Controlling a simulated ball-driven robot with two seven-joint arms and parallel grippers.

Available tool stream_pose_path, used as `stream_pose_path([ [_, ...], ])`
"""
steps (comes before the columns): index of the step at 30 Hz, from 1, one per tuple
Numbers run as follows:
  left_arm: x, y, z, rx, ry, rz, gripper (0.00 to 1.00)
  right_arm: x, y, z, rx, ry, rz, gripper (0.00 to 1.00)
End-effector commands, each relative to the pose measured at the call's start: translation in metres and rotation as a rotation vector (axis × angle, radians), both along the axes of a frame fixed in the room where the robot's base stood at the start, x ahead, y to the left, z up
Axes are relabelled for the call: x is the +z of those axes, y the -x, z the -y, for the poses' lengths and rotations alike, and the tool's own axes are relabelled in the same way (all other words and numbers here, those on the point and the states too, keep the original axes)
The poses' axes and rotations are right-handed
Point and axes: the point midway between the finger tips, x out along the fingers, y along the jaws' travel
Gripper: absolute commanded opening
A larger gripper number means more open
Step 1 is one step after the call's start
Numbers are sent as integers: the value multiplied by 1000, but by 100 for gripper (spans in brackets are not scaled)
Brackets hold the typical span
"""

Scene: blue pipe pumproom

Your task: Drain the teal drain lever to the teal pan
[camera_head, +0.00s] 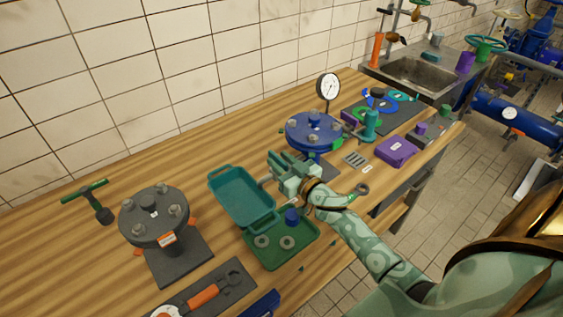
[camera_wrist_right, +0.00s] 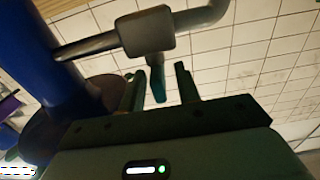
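The teal pan (camera_head: 240,197) is an open tray standing on the wooden bench, left of the blue flanged vessel (camera_head: 314,129). My right gripper (camera_head: 277,165) is beside the vessel, at the pan's right edge. In the right wrist view, the teal drain lever (camera_wrist_right: 158,86) hangs below a grey valve block (camera_wrist_right: 146,33) on a pipe. The right gripper (camera_wrist_right: 160,84) is open, with one finger on each side of the lever and gaps showing. In the head view the gripper hides the lever. My left gripper is not in view.
A green tray (camera_head: 277,255) with rings and a blue cup is close in front of the pan. A dark flanged vessel (camera_head: 154,212) stands at the left. A pressure gauge (camera_head: 328,87) rises behind the blue vessel. The bench's back strip is mostly clear.

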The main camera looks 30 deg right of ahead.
Motion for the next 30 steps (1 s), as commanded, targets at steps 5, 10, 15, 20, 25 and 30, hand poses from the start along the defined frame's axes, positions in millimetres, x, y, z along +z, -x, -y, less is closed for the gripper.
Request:
stream_pose_path([
  [5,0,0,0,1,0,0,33,0,0,0,0,0,0,0],
  [10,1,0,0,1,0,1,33,1,0,1,17,2,0,0],
  [15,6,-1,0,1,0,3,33,1,0,2,118,2,0,0],
  [20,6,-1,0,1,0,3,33,0,0,2,135,0,1,0],
  [25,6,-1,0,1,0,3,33,0,0,2,134,0,1,16],
  [30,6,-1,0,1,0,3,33,0,0,2,134,0,1,33],
])
